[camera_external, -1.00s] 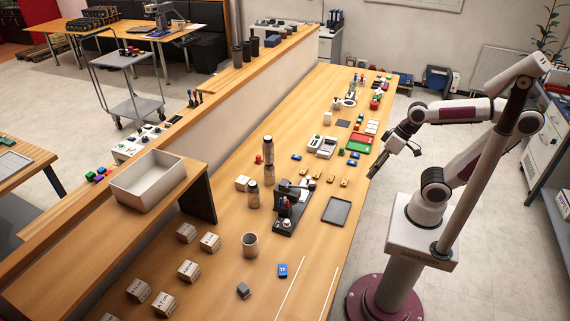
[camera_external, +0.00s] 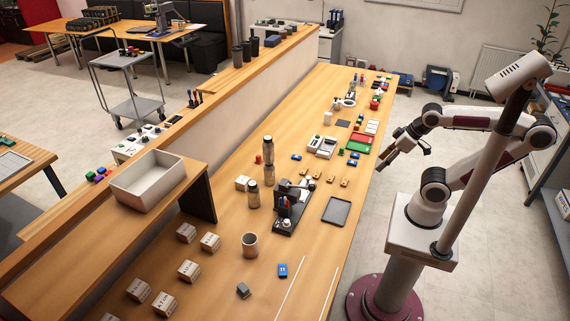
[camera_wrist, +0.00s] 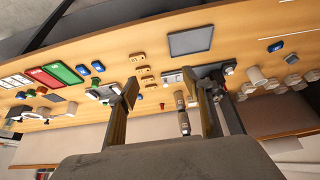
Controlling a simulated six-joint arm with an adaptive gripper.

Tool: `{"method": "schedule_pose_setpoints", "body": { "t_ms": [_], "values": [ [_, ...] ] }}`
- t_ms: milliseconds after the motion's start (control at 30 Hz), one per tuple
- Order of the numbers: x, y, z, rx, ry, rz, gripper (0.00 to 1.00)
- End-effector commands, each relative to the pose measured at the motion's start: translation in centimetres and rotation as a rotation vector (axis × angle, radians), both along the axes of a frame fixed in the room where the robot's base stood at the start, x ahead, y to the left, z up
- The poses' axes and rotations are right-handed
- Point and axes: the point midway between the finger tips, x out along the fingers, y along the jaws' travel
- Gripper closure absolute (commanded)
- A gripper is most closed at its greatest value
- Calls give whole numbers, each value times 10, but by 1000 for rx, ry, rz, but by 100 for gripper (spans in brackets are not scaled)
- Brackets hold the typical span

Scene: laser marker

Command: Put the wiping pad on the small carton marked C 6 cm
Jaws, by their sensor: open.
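A small dark grey block (camera_external: 243,290), possibly the wiping pad, lies on the table's near part in the external view. A blue piece with a pale mark (camera_external: 283,270) lies to its right. Several small cartons (camera_external: 188,270) stand left of it; their print is too small to tell which is marked C 6 cm. Some cartons also show at the right of the wrist view (camera_wrist: 292,84). My gripper (camera_external: 384,165) is raised over the table's right edge, well away from them. In the wrist view its fingers (camera_wrist: 160,88) are apart with nothing between them.
A pale mug (camera_external: 250,245), bottles (camera_external: 268,150) and a black stand (camera_external: 290,210) are on the table between my gripper and the cartons. A dark tray (camera_external: 336,211) lies near the right edge. A white bin (camera_external: 147,180) stands on the raised shelf.

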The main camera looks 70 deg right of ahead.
Motion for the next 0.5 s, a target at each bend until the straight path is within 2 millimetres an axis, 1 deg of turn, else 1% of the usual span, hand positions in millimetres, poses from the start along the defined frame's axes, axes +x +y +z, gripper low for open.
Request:
{"method": "schedule_pose_setpoints", "body": {
  "t_ms": [267,367,500],
  "values": [
    [3,2,1,10,0,-4,50],
    [8,7,3,31,1,-14,50],
    [23,19,9,90,4,-47,50]
  ]
}}
